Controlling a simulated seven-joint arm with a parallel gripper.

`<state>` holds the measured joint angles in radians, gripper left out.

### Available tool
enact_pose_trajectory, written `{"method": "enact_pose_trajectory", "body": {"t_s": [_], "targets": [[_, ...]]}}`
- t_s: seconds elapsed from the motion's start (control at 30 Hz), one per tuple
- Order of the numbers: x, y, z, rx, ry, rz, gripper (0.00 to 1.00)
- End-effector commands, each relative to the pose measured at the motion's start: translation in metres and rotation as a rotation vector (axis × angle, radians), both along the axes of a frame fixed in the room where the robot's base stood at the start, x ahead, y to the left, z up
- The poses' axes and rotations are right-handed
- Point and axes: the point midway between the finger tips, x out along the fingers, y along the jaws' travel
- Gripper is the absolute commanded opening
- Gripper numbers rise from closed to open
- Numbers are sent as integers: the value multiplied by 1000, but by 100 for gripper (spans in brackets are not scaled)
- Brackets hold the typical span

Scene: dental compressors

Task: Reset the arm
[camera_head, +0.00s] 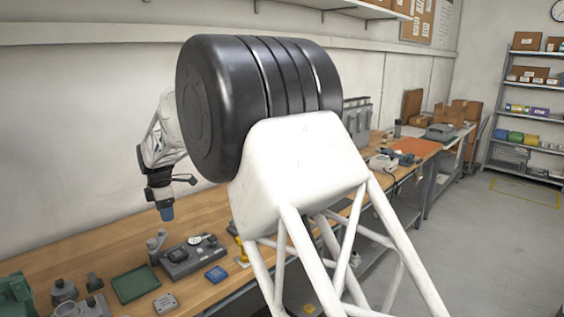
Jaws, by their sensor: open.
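My gripper (167,212) hangs at the end of my arm on the left of the view, pointing down above the wooden workbench (90,258). It is small and dark with a bluish tip, and its fingers are hard to make out. I see nothing held in it. It is above and apart from the bench items. My arm's large black joint and white truss link fill the middle of the view and hide part of the bench behind them.
Metal parts (64,292) stand at lower left. Shelves (535,80) stand far right; the right floor is clear.

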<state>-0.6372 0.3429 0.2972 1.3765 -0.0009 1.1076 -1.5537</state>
Motion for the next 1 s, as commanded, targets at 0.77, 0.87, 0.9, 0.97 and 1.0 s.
{"method": "enact_pose_trajectory", "body": {"t_s": [0.77,0.87,0.9,0.97,1.0], "targets": [[-77,-246,103,55,-48,-687,60],[-94,-274,110,63,-53,-775,60],[-100,-285,112,66,-55,-811,60],[-111,-301,116,71,-58,-863,60],[-119,-312,119,76,-61,-899,60]]}}
